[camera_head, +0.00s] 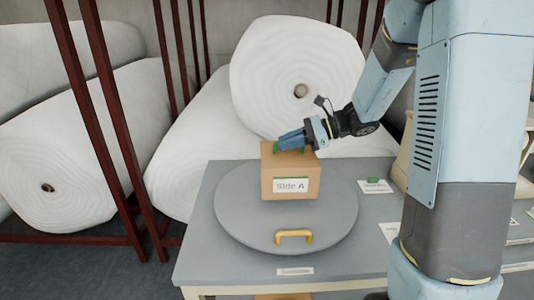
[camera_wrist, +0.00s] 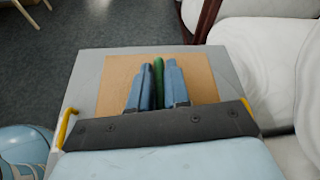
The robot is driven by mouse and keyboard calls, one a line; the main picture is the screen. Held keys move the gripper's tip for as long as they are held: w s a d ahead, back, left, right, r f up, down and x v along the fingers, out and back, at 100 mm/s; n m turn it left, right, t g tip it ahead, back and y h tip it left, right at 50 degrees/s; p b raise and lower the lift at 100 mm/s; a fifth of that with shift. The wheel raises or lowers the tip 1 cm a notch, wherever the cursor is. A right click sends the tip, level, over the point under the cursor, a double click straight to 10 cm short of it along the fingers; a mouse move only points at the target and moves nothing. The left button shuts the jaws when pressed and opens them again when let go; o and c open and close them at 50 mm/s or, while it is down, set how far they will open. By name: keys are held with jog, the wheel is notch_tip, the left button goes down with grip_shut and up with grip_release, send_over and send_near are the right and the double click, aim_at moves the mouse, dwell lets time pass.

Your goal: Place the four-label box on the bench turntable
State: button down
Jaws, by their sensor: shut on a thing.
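The cardboard box (camera_head: 291,172) is upright over the middle of the round grey turntable (camera_head: 236,215); a white label reading "Side A" (camera_head: 291,185) faces the head camera. I cannot tell whether its base touches the disc. Its other sides are hidden. My gripper (camera_head: 290,141) comes from the upper right and is shut on the green handle on top of the box. The wrist view shows the handle (camera_wrist: 158,82) between the two blue fingers (camera_wrist: 157,85), above the box top (camera_wrist: 200,78). A yellow handle (camera_head: 294,234) is at the turntable's front.
The grey bench (camera_head: 205,265) carries the turntable. A small green object (camera_head: 373,181) lies on a white card to the right. Large white wadding rolls (camera_head: 285,75) and dark red posts (camera_head: 115,120) stand behind and left. My arm covers the right side.

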aim_at(289, 152)
jog(key=shift+w+f, duration=0.2)
jog(key=shift+f, duration=0.05)
notch_tip(289, 152, down, 3)
jog(key=shift+w+a+f, duration=0.1)
jog(key=shift+w+f, duration=0.05)
jog(key=shift+f, duration=0.05)
jog(key=c, duration=1.1)
grip_release()
